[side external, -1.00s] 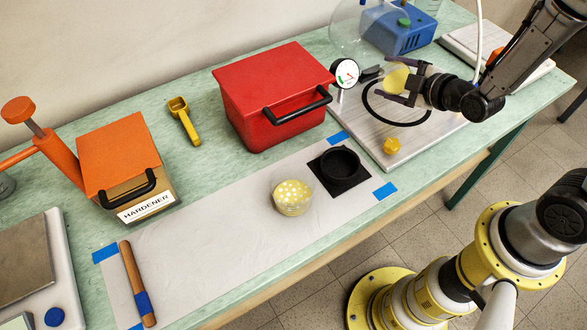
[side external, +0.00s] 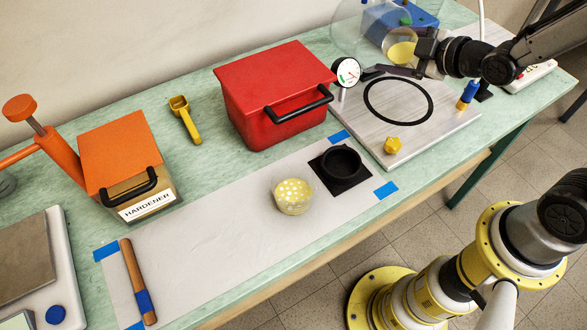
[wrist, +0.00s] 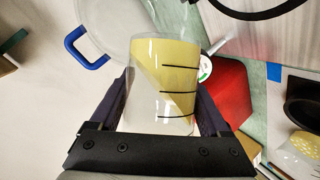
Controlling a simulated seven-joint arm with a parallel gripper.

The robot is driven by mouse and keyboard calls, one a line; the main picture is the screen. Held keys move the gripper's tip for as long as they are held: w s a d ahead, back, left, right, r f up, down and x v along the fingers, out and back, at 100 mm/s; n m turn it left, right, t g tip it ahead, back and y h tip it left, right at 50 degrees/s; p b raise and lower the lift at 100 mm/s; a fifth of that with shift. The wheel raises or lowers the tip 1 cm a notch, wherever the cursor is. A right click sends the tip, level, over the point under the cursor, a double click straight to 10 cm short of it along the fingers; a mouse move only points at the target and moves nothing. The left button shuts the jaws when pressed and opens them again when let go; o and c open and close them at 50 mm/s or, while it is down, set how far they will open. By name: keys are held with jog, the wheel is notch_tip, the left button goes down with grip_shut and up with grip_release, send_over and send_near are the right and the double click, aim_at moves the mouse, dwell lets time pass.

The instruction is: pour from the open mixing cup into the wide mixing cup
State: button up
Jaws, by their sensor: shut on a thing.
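My gripper (side external: 402,66) is shut on a clear cup (side external: 401,50) holding yellow liquid, above the back of the pale board. In the wrist view the cup (wrist: 163,85) sits between the two fingers, with dark level lines on its wall. Its yellow liquid lies at a slant against the cup, so the cup is tilted. A second clear, wide, low cup (side external: 293,195) stands on the white sheet, far to the front left of my gripper. Its top shows yellow with pale spots; I cannot tell whether that is a lid or its contents.
A black round holder (side external: 341,163) on a dark square stands just right of the low cup. A red box (side external: 275,95) stands behind it. A gauge (side external: 346,72), clear dome (side external: 350,30) and blue box (side external: 415,20) are near my gripper. The sheet's left part is mostly clear.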

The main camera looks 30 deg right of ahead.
jog(key=s+a+n+g+y, duration=0.1)
jog(key=s+a+g+y, duration=0.2)
jog(key=a, duration=0.7)
jog(key=s+a+n+y, duration=0.1)
jog(key=s+a+y, duration=0.25)
jog(key=a, duration=0.75)
jog(key=s+a+n+g+y, duration=0.1)
jog(key=s+a+g+y, duration=0.4)
jog(key=s+a, duration=0.55)
jog(key=shift+m+g, duration=0.4)
jog(key=shift+g, duration=0.1)
jog(key=f, duration=0.5)
jog(key=shift+w+a, duration=0.25)
jog(key=shift+a, duration=0.1)
jog(key=shift+w+r+m+g, duration=0.15)
jog(key=shift+w+m+g, duration=0.15)
jog(key=shift+m+g, duration=0.45)
jog(key=shift+w+r+m+g, duration=0.1)
jog(key=shift+w+m+g, duration=0.25)
jog(key=shift+m+g, duration=0.4)
jog(key=shift+w+r+m+g, duration=0.15)
jog(key=shift+w+m+g, duration=0.15)
jog(key=shift+m+g, duration=0.45)
jog(key=shift+f, duration=0.1)
